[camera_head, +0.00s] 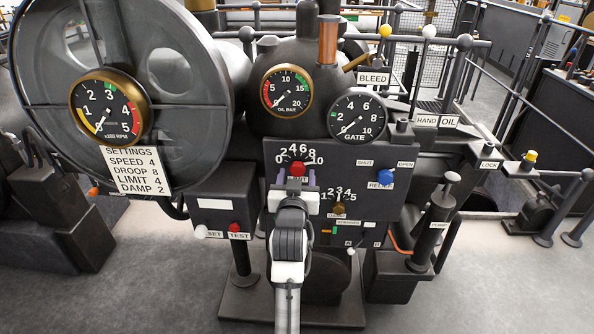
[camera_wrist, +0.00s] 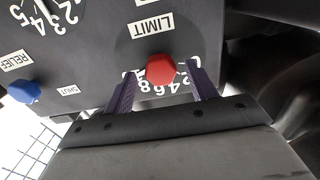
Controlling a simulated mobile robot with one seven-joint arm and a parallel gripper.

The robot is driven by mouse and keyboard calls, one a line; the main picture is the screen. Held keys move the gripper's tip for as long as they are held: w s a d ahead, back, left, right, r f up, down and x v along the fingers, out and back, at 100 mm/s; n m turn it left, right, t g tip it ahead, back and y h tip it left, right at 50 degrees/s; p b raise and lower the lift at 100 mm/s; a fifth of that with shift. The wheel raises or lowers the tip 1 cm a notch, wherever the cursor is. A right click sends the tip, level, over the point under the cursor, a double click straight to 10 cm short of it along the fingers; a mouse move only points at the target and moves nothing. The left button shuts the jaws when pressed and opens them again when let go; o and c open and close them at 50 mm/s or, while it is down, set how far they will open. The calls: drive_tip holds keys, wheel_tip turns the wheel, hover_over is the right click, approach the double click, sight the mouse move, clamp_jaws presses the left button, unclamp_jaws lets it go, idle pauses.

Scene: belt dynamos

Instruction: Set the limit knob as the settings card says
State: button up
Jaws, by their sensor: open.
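The red limit knob (camera_head: 297,169) sits on the dark panel below its 0-to-10 scale. The wrist view shows the knob (camera_wrist: 160,70) close up, upside down, with its LIMIT label (camera_wrist: 154,26). My gripper (camera_head: 297,175) is open at the knob. In the wrist view its two purple fingers (camera_wrist: 163,73) stand one on each side of the knob, apparently with gaps. I cannot make out which number the knob points to. The settings card (camera_head: 136,170) hangs under the left gauge. Its LIMIT line seems to read 4, but the digit is small.
The blue relief knob (camera_head: 385,177) is to the right of the limit knob. The brown damp knob (camera_head: 338,208) is below right. A red test button (camera_head: 234,228) and white set button (camera_head: 201,231) are lower left. The pump handle (camera_head: 441,200) stands at right.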

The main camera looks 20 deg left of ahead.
drive_tip(key=shift+x, duration=0.85)
drive_tip(key=shift+c, duration=0.3)
drive_tip(key=c, duration=0.9)
